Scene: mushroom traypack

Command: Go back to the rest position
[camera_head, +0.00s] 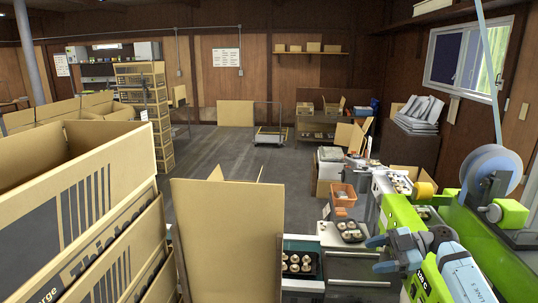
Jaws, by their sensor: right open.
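My right gripper (374,254) is at the lower right, in front of the green packing machine (478,238). Its two fingers point left and are apart, with nothing seen between them. My left gripper is not in view. A black tray of mushrooms (319,266) sits at the bottom centre, left of my right gripper, partly hidden by a cardboard flap. Another dark tray with mushrooms (350,232) lies farther back, just above and left of the gripper. The gripper appears apart from both trays in the picture.
Large cardboard boxes (85,215) fill the left. An upright cardboard flap (228,235) stands at the centre front. A blue tape reel (492,172) stands at the right. An orange basket (342,195) sits behind the trays. The floor (222,160) behind is mostly clear.

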